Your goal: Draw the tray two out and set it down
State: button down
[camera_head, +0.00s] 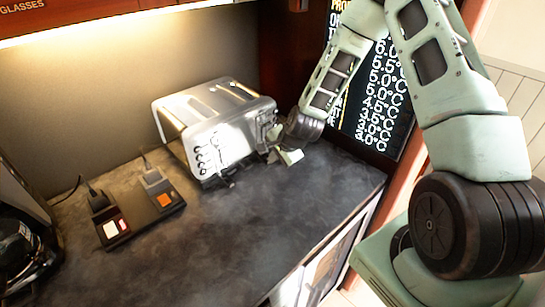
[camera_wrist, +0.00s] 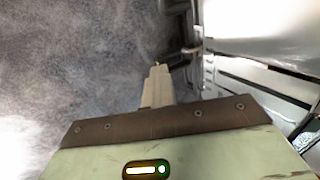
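A silver toaster (camera_head: 215,125) stands on the dark counter, with slots on top and several knobs on its front left end. Small dark parts (camera_head: 226,182) stick out at its lower front edge. I cannot make out which part is tray two. My gripper (camera_head: 285,152) is low over the counter, close beside the toaster's right end. In the wrist view, one pale finger (camera_wrist: 157,88) points at the counter, and the toaster's shiny side (camera_wrist: 265,65) is at the right. The other finger is not distinct, and no held thing shows.
A dark two-part device (camera_head: 137,212) with white and orange squares lies on the counter (camera_head: 260,215), left of the toaster. A black appliance (camera_head: 22,245) is at the far left. A lit temperature board (camera_head: 372,90) stands behind my arm. The counter's front middle is clear.

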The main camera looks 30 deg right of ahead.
jog(key=shift+s+d+b, duration=0.2)
jog(key=shift+s+d, duration=0.1)
jog(key=shift+s, duration=1.4)
jog(key=shift+s+d+b, duration=0.15)
jog(key=shift+s+d, duration=0.2)
jog(key=shift+s, duration=1.3)
jog(key=shift+s+d+b, duration=0.2)
jog(key=shift+s+d, duration=0.1)
jog(key=shift+s, duration=1.4)
jog(key=shift+s+d+p, duration=0.2)
jog(key=shift+s+p, duration=0.15)
jog(key=shift+s, duration=0.8)
jog(key=shift+s+r, duration=0.1)
jog(key=shift+s, duration=0.1)
jog(key=shift+s+d+p, duration=0.1)
jog(key=shift+d+p, duration=0.05)
jog(key=shift+p, duration=0.55)
jog(key=shift+s+d+p, duration=0.1)
jog(key=shift+s+p, duration=0.15)
jog(key=shift+p, duration=0.5)
jog(key=shift+s+r+p, duration=0.1)
jog(key=shift+s+p, duration=0.85)
jog(key=shift+p, duration=1.15)
